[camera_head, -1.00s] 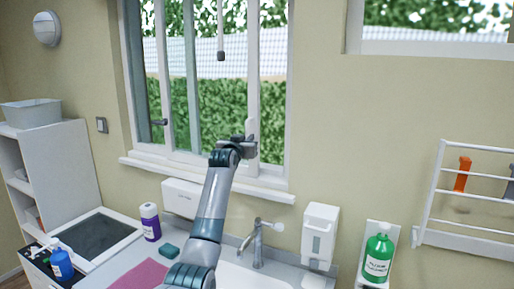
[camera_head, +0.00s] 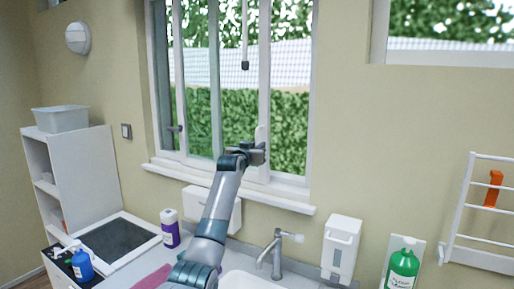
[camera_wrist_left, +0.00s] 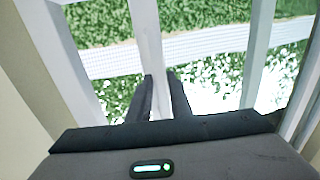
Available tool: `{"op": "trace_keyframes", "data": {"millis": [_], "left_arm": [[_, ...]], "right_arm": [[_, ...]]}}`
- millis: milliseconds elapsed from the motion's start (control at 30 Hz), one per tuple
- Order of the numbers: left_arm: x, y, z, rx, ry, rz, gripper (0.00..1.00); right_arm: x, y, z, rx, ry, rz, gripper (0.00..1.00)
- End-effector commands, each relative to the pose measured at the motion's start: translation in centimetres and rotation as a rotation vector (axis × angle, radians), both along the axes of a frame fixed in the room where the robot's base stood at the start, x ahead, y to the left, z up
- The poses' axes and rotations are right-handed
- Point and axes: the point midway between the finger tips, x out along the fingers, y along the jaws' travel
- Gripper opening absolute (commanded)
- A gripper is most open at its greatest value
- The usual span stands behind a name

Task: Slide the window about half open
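The window (camera_head: 216,75) has a white frame, with several upright bars and a hedge behind the glass. Its sliding sash shows a white upright bar (camera_head: 265,70) with a pale handle (camera_head: 260,133) low on it, right of the window's middle. My left gripper (camera_head: 257,153) is at this handle, near the bottom of the bar. In the left wrist view, my two dark fingers (camera_wrist_left: 164,98) stand close on either side of a narrow white piece, and the gripper looks shut on it. The exact contact is partly hidden. My right gripper is out of view.
A sill (camera_head: 235,190) runs below the window. Under it are a tap (camera_head: 275,252), a white dispenser (camera_head: 341,247), a purple-and-white bottle (camera_head: 170,228) and a green bottle (camera_head: 402,268). A shelf unit (camera_head: 85,165) stands left.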

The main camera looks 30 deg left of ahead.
Motion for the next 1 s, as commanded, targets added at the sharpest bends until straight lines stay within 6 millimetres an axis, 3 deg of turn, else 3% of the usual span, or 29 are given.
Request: {"op": "trace_keyframes", "data": {"millis": [467,1000], "left_arm": [[-1.5,-0.4,-0.2,0.002,0.001,0.000,0.18],[-8.4,-2.2,-0.4,0.001,-0.002,0.000,0.18]], "right_arm": [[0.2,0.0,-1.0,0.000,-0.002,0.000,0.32],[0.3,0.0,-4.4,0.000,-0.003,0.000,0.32]]}}
